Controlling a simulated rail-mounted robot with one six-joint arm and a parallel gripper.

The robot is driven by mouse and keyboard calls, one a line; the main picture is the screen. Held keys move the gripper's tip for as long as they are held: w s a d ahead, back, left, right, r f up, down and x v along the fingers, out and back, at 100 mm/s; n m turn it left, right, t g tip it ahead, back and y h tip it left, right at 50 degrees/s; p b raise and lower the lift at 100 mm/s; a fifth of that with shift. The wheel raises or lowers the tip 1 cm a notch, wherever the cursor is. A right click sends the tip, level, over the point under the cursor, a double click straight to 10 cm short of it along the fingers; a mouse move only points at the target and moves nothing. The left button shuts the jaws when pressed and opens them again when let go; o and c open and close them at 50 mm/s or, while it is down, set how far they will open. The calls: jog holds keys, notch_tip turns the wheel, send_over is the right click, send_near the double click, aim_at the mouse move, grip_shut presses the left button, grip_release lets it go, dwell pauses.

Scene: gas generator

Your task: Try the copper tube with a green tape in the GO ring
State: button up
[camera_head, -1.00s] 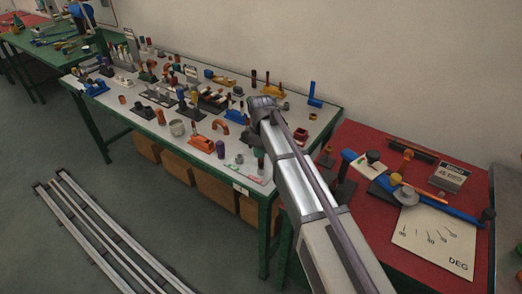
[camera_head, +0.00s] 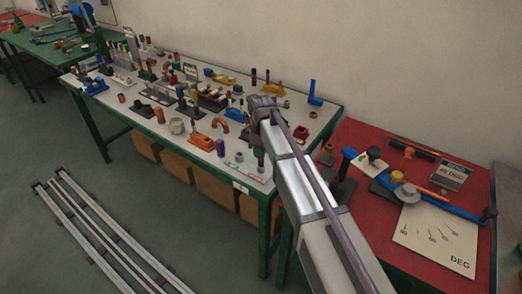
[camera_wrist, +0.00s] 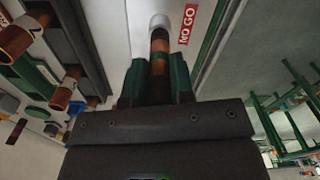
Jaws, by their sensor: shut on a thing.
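My gripper (camera_wrist: 155,85) is shut on the copper tube (camera_wrist: 160,46), which has a band of green tape (camera_wrist: 159,57) just beyond the fingertips. In the wrist view the tube's far end meets a pale round ring (camera_wrist: 160,21) on the light board. I cannot tell whether the tube's end is inside the ring or only over it. In the head view my arm mostly hides the gripper near the front right corner of the white-topped bench, where small green and red labels (camera_head: 258,180) lie.
The white-topped bench (camera_head: 190,150) is crowded with fixtures, including an orange block (camera_head: 201,142) and a purple cylinder (camera_head: 220,147). A red-topped table (camera_head: 365,215) with an angle gauge stands to the right. In the wrist view, several copper tube ends (camera_wrist: 62,99) are at the left.

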dwell(0.3)
jog(key=shift+r+p, duration=0.7)
jog(key=shift+f, duration=0.1)
jog(key=shift+f+b, duration=0.2)
jog(key=shift+b, duration=0.1)
jog(key=shift+f+b, duration=0.5)
jog(key=shift+r, duration=0.1)
jog(key=shift+c, duration=0.3)
jog(key=shift+r+p, duration=0.6)
jog(key=shift+p, duration=0.1)
jog(key=shift+f, duration=0.1)
dwell(0.6)
